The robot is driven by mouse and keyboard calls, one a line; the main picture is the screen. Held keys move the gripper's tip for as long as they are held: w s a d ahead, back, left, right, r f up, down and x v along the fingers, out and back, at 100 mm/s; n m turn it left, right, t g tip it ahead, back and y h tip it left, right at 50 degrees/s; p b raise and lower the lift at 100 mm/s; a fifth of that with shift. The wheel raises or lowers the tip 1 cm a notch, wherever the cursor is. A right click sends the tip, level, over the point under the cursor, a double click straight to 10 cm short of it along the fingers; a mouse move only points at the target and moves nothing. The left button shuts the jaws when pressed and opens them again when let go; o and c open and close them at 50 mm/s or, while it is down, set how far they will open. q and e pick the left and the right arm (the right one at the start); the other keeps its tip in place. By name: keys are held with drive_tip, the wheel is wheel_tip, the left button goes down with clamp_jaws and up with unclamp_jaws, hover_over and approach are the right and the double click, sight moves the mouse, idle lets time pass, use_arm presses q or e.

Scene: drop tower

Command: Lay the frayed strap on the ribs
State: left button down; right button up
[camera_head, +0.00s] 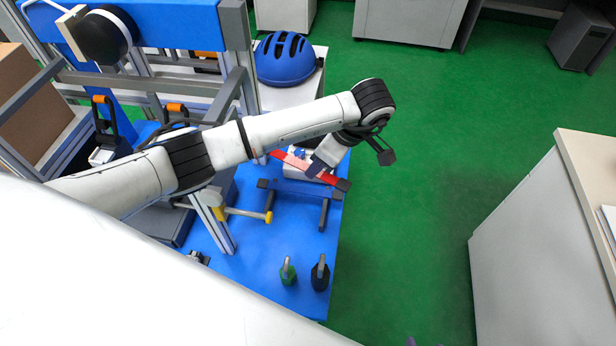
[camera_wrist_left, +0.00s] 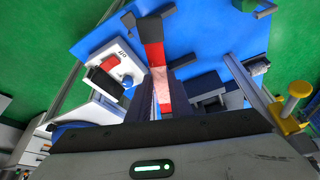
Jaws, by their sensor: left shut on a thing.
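The frayed strap (camera_head: 330,178) is red with a pale worn stretch and dark ends; in the left wrist view its red length (camera_wrist_left: 154,55) runs away from between my fingers. My left gripper (camera_head: 316,168) is shut on the strap near its pale part and also shows in the left wrist view (camera_wrist_left: 162,100).
A white box with a red button (camera_wrist_left: 118,68) is close beside the strap. A yellow-ended lever (camera_head: 245,213) is left of the stand. Green (camera_head: 288,272) and black (camera_head: 320,273) weights stand near the blue table's edge. The tower frame (camera_head: 242,80) rises behind my arm.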

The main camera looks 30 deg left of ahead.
use_arm(q)
drive_tip(key=s+f+n+b, duration=0.1)
drive_tip(key=f, duration=0.3)
drive_tip(key=s+f+n+g+b, duration=0.1)
drive_tip(key=f+b, duration=0.1)
drive_tip(key=f, duration=0.2)
drive_tip(key=s+f+n+b, duration=0.1)
drive_tip(key=f+n+b, duration=0.1)
drive_tip(key=f, duration=0.3)
drive_tip(key=shift+s+a+g, duration=0.3)
drive_tip(key=shift+s, duration=0.1)
use_arm(e)
drive_tip(key=f, duration=0.4)
drive_tip(key=shift+w, duration=0.4)
use_arm(q)
drive_tip(key=c, duration=1.5)
unclamp_jaws()
